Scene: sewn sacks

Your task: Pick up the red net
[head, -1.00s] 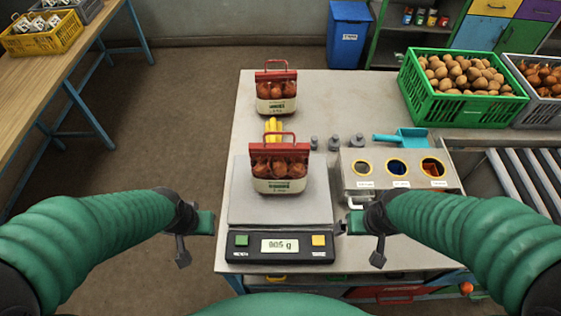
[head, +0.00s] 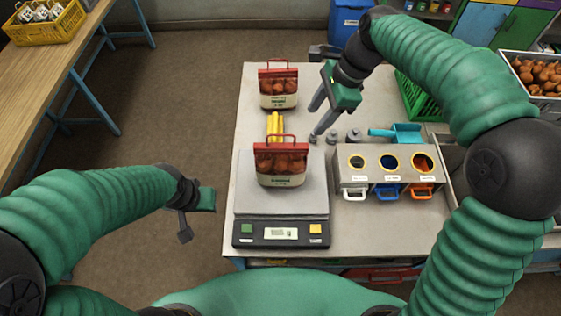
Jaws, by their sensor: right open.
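One red net bag (head: 281,162) of round brown-red produce, with a cream label band and red handle, stands upright on the scale (head: 281,203). A second, similar red net bag (head: 278,87) stands at the back of the table, behind yellow sticks. My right gripper (head: 316,120) is open and empty, fingers pointing down-left, to the right of the back bag and apart from both bags. My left gripper (head: 196,218) hangs beyond the table's left edge, away from the bags; its jaw gap is unclear.
Small grey weights (head: 333,137) stand below my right gripper. A dispenser box (head: 390,167) with three round holes and a blue scoop (head: 398,133) lie to the right. A green crate (head: 416,97) is partly hidden by my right arm. Yellow sticks (head: 275,126) lie between the bags.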

